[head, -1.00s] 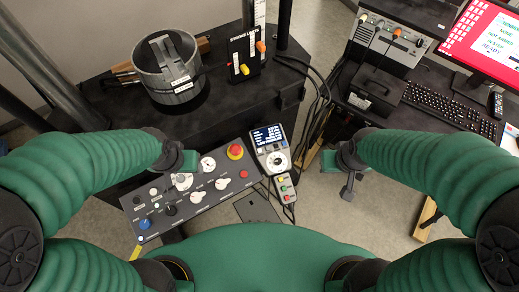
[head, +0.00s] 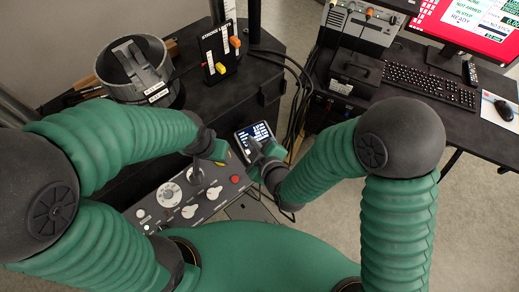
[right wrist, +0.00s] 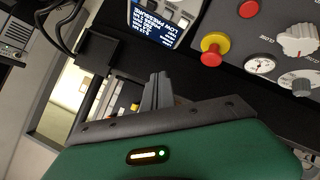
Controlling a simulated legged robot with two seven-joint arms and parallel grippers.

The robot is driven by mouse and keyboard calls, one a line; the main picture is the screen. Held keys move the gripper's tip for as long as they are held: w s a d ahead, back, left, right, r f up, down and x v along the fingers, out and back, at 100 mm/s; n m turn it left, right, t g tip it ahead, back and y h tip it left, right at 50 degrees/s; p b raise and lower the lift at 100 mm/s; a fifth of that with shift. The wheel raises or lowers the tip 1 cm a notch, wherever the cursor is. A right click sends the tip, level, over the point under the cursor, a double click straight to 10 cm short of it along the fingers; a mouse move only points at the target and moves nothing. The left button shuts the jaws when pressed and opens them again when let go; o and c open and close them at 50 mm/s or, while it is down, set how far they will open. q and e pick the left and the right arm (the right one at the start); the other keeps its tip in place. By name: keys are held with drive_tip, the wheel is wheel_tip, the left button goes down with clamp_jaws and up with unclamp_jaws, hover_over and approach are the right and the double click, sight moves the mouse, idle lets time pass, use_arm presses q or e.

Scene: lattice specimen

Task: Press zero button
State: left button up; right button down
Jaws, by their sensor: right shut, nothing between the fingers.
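The handheld display unit (head: 258,133) stands to the right of the control panel, with its lit screen showing white text. Its lower part, with the dial and keys seen earlier, is covered by my right gripper (head: 257,150). I cannot make out a zero button. In the right wrist view the unit's screen (right wrist: 155,24) is at the top, and my right gripper's fingers (right wrist: 158,90) are together and empty, apart from the screen in the picture. My left gripper (head: 205,165) is over the upper part of the control panel (head: 150,196); its fingers are not clear.
A red mushroom button (right wrist: 212,47) on a yellow base sits near the screen in the right wrist view. A metal cylinder (head: 140,78) and a lever block (head: 220,65) stand on the dark bench behind. The keyboard (head: 430,86) and monitor are at the far right.

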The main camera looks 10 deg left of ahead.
drive_tip(key=b, duration=0.3)
hover_over(248, 152)
drive_tip(key=s+d, duration=0.2)
wheel_tip(248, 152, down, 4)
drive_tip(key=shift+s+f, duration=0.1)
drive_tip(key=f+b, duration=0.3)
drive_tip(key=shift+w+f, duration=0.2)
drive_tip(key=shift+w, duration=0.1)
drive_tip(key=shift+w+a+f+b, duration=0.1)
drive_tip(key=shift+f+b, duration=0.3)
drive_tip(key=shift+b, duration=0.1)
use_arm(q)
wheel_tip(248, 152, down, 7)
drive_tip(key=d, duration=0.1)
drive_tip(key=shift+d+r, duration=0.15)
drive_tip(key=shift+d, duration=0.1)
drive_tip(key=shift+a, duration=0.3)
use_arm(e)
drive_tip(key=shift+a, duration=0.3)
use_arm(q)
drive_tip(key=shift+d, duration=0.2)
use_arm(e)
drive_tip(key=shift+d, duration=0.2)
use_arm(q)
drive_tip(key=shift+a, duration=0.1)
use_arm(e)
drive_tip(key=shift+a, duration=0.1)
